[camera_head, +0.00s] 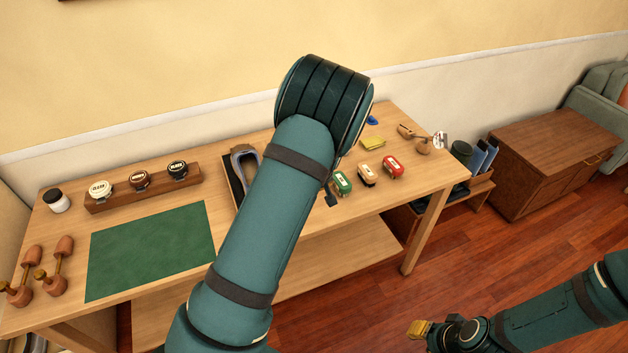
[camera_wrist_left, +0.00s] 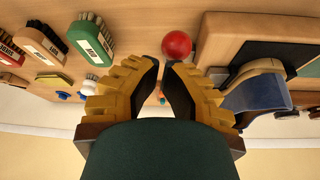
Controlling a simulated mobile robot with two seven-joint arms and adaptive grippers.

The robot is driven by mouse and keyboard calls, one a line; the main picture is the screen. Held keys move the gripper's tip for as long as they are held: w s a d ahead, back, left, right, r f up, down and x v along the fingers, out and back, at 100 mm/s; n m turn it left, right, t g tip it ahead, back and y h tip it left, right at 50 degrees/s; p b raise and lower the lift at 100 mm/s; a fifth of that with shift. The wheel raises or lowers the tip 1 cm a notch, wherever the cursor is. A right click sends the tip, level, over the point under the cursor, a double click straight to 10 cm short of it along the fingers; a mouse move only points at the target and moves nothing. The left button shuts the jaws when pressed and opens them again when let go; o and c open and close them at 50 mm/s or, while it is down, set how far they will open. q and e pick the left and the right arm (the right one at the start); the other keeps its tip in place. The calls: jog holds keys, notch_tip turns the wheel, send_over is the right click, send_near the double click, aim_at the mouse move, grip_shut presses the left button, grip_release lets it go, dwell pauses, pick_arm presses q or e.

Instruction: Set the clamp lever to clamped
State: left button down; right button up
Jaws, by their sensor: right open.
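A blue-grey arched part (camera_head: 243,160), which may belong to the clamp, stands in a dark-lined wooden tray (camera_head: 228,182) on the workbench, partly behind my left arm. It also shows at the right in the left wrist view (camera_wrist_left: 256,88). A red ball (camera_wrist_left: 177,44) beside the tray's edge looks like a lever knob; its shaft and setting cannot be made out. My left gripper (camera_wrist_left: 162,68) has its yellow ribbed fingers below the red ball in the picture, apart from it, with a narrow gap between them. My right gripper (camera_head: 420,328) is open, low at the right, away from the bench.
Several brushes, including a red one (camera_head: 393,166), stand right of my left arm. A tin rack (camera_head: 130,195), green mat (camera_head: 150,250) and wooden shoe trees (camera_head: 60,260) are on the left. A wooden cabinet (camera_head: 550,150) stands right. The floor before it is clear.

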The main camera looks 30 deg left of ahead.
pick_arm(q)
jog(key=shift+s+d+f, duration=0.2)
jog(key=shift+f, duration=0.15)
pick_arm(e)
jog(key=shift+s+f, duration=0.15)
jog(key=shift+f, duration=0.05)
pick_arm(q)
jog(key=shift+f, duration=0.1)
pick_arm(e)
jog(key=shift+d, duration=0.1)
